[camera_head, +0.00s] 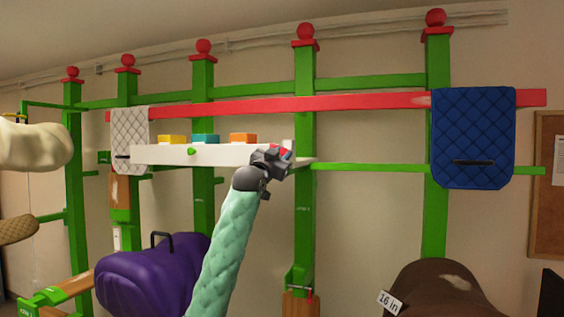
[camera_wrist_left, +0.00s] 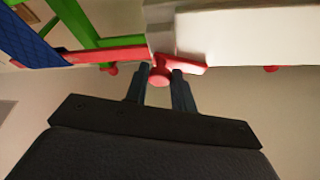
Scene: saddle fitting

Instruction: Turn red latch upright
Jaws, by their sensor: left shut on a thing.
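The red latch (camera_wrist_left: 160,76) sits at the edge of a white shelf (camera_wrist_left: 245,38) in the left wrist view. Its round red knob lies between my two fingers, and a red bar reaches from it to the right, roughly sideways in that view. My left gripper (camera_wrist_left: 161,75) is shut on the latch. In the head view my left gripper (camera_head: 280,160) is at the right end of the white shelf (camera_head: 225,156). Only a little red of the latch (camera_head: 284,152) shows there, the rest hidden by the gripper. My right gripper is not in view.
Yellow (camera_head: 172,139), teal (camera_head: 205,138) and orange (camera_head: 243,137) blocks sit on the shelf. A blue quilted pad (camera_head: 473,135) hangs over the red rail (camera_head: 370,102) at the right. A purple saddle (camera_head: 150,275) stands below at the left, a brown one (camera_head: 440,290) at lower right.

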